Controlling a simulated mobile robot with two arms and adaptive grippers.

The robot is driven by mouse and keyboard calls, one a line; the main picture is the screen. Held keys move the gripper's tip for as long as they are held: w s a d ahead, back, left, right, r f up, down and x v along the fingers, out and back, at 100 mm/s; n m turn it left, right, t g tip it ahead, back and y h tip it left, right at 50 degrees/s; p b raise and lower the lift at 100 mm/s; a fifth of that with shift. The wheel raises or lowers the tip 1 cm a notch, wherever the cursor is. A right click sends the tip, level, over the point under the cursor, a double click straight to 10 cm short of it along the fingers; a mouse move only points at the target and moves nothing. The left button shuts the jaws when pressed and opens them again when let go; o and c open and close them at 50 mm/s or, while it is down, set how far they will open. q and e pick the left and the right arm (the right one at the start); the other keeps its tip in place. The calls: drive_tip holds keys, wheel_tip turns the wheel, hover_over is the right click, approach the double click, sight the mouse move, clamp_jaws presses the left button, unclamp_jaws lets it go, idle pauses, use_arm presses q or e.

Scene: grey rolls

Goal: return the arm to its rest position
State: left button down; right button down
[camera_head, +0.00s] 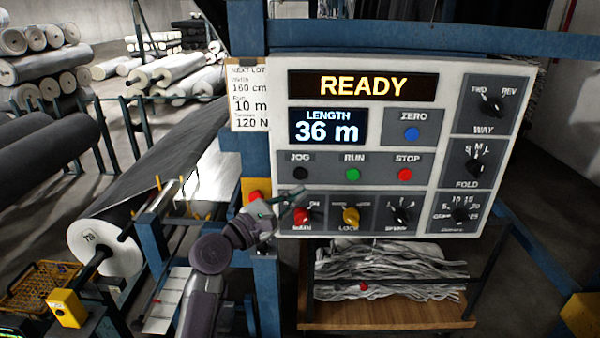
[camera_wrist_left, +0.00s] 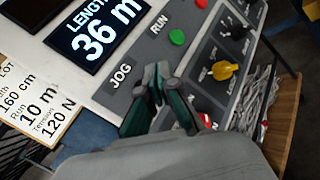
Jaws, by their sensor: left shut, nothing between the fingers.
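My left gripper (camera_head: 290,198) is in front of the lower left of a white control panel (camera_head: 272,140), near the red main switch (camera_head: 302,216). Its fingers are shut with nothing between them. In the left wrist view the shut left gripper (camera_wrist_left: 156,85) lies over the panel near the JOG label, partly covering the red switch (camera_wrist_left: 207,121). I cannot tell whether the fingertips touch the panel. My left arm reaches up from the bottom of the head view. My right gripper does not show.
The panel's display (camera_head: 363,86) reads READY, and the length display (camera_head: 328,127) reads 36 m. A paper card (camera_head: 249,95) hangs at its left. A blue post (camera_head: 245,40) stands behind. A large fabric roll (camera_head: 103,245) is at left; a wooden cart (camera_head: 390,316) holds folded fabric below.

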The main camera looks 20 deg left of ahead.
use_arm(q)
wheel_tip(320, 180, down, 38)
drive_tip(key=s+a+m+g+y+b, duration=0.1)
drive_tip(key=s+m+g+y+b, duration=0.1)
drive_tip(key=m+g+y+b, duration=0.3)
drive_tip(key=s+f+m+g+y+b, duration=0.1)
drive_tip(key=s+f+m+g, duration=0.15)
drive_tip(key=s+f, duration=0.65)
drive_tip(key=s+f+m+g+y, duration=0.15)
drive_tip(key=s+f+m, duration=0.3)
drive_tip(key=f, duration=0.85)
drive_tip(key=s+a+f+m+g+b, duration=0.1)
drive_tip(key=s+f+m, duration=0.3)
drive_tip(key=s, duration=0.9)
drive_tip(key=s+a+f+m+g+y+b, duration=0.1)
drive_tip(key=s+f+m+g, duration=0.2)
drive_tip(key=s+f, duration=0.7)
drive_tip(key=s+a+f+m+g+y+b, duration=0.1)
drive_tip(key=s+f+m+g, duration=0.2)
drive_tip(key=s, duration=1.2)
wheel_tip(320, 180, down, 4)
drive_tip(key=m, duration=0.3)
drive_tip(key=shift+s+a+f, duration=0.25)
drive_tip(key=shift+s, duration=0.05)
